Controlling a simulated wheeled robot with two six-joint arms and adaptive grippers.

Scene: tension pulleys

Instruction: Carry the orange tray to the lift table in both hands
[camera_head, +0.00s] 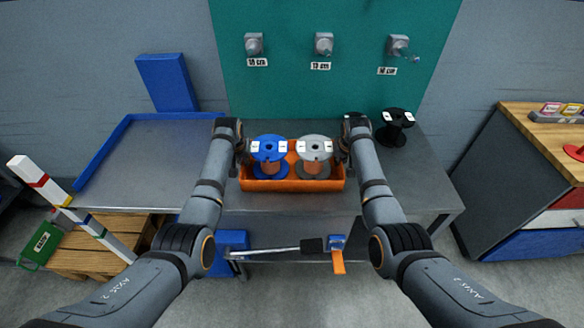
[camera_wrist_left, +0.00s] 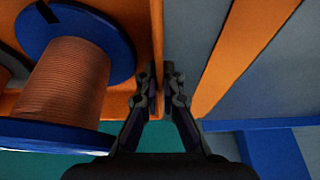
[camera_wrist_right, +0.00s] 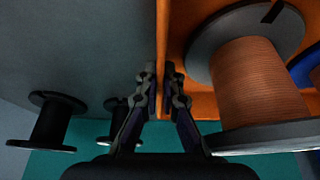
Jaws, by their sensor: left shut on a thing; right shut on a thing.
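The orange tray (camera_head: 292,185) sits at the middle of the grey bench in the head view. It holds a blue spool (camera_head: 268,152) and a grey spool (camera_head: 314,152), both wound with copper-coloured wire. My left gripper (camera_wrist_left: 163,92) is shut on the tray's left wall, which runs between its fingers. My right gripper (camera_wrist_right: 163,92) is shut on the tray's right wall in the same way. In the head view the grippers are mostly hidden by my arms. The lift table (camera_head: 150,150), a grey top with a blue edge and blue upright panel, appears to be at the left.
A black spool (camera_head: 394,127) stands right of the tray, with another partly hidden behind my right arm. Several labelled wall pegs (camera_head: 324,45) are above. A striped post (camera_head: 70,205) and wooden pallet (camera_head: 95,250) are at left. The table top at left is clear.

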